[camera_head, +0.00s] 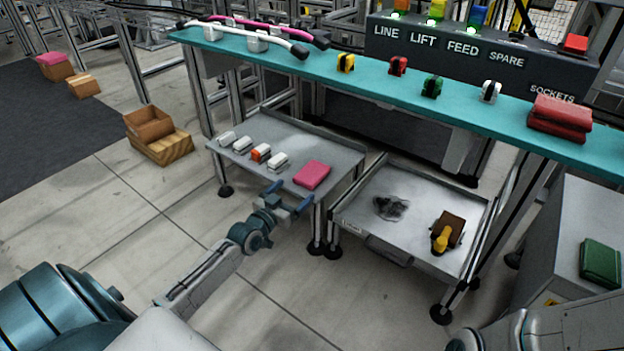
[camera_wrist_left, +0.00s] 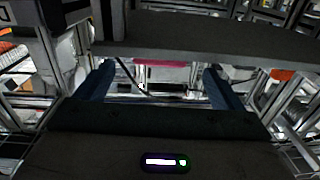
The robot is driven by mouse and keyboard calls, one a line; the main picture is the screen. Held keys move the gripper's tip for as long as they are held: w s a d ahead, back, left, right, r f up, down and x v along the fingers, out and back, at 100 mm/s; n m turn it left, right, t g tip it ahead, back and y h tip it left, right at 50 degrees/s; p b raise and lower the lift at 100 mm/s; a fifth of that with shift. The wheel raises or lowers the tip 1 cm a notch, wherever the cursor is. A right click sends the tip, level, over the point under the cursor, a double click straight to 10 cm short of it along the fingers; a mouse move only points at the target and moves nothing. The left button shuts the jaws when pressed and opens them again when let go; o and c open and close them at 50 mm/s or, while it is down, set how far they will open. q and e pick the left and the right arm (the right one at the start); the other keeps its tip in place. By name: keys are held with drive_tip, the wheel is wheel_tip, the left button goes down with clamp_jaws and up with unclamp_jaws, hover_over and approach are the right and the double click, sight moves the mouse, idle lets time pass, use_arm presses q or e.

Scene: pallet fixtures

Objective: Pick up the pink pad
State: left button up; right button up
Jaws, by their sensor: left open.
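The pink pad (camera_head: 312,174) lies flat on the right front part of a low grey table (camera_head: 336,152). My left gripper (camera_head: 289,196) is open and empty, just in front of that table near the pad, with its two blue fingers apart. In the left wrist view a pink strip, apparently the pad's edge (camera_wrist_left: 158,62), shows ahead between the open fingers (camera_wrist_left: 160,85). The gap between fingers and pad is hard to judge. My right gripper is out of view; only part of an arm shows at the bottom right.
A grey tray table (camera_head: 425,203) with a brown-and-yellow part (camera_head: 446,232) stands to the right. A teal shelf (camera_head: 370,87) runs above and behind. A wooden crate (camera_head: 160,140) stands left on open floor.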

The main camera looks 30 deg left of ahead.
sight(302, 184)
use_arm(q)
drive_tip(key=w, duration=0.1)
drive_tip(key=w+b, duration=0.1)
drive_tip(key=shift+w+f, duration=0.25)
drive_tip(key=shift+w, duration=0.05)
drive_tip(key=shift+w+r, duration=0.2)
drive_tip(key=shift+w, duration=0.25)
drive_tip(key=c, duration=1.1)
drive_tip(key=shift+o, duration=0.2)
